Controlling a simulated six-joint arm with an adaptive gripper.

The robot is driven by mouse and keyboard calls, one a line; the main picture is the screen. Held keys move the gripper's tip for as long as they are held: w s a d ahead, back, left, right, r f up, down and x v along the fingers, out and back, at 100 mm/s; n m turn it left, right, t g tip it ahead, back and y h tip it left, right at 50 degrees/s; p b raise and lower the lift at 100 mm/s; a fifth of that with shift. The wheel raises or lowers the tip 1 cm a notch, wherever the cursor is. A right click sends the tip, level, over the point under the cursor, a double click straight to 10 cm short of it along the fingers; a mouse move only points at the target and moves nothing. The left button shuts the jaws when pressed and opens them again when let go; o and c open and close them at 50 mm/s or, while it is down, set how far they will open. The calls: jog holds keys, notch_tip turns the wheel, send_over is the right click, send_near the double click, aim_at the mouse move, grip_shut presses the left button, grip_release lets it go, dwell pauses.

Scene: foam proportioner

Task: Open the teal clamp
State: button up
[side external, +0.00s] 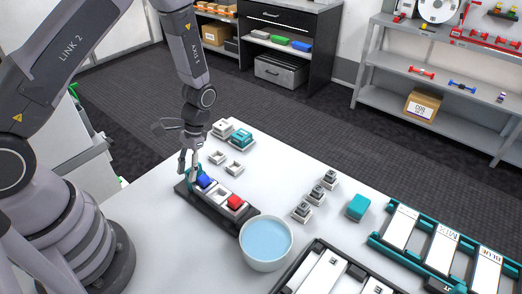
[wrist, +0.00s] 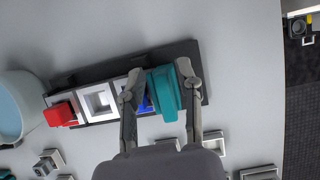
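The teal clamp (wrist: 164,94) is a thick teal piece at the right part of the black base in the wrist view. In the side view only a bit of its teal (side external: 188,170) shows beside my gripper (side external: 190,158). In the wrist view the fingers of my gripper (wrist: 160,82) stand apart on either side of the clamp. The right finger is very close to it or touching it; a narrow strip of blue shows by the left finger. A blue block (side external: 205,180) sits at that end of the base, partly hidden by clamp and finger in the wrist view.
The black base (side external: 243,212) also carries a red block (side external: 235,202) and a white socket. A bowl of blue liquid (side external: 266,243) stands at its end. Small white and grey parts (side external: 317,194), a teal block (side external: 357,206) and labelled trays (side external: 440,245) lie to the right.

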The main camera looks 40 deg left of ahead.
grip_shut()
jog(key=shift+a, duration=1.05)
jog(key=shift+o, duration=1.3)
grip_release()
jog(key=v, duration=1.2)
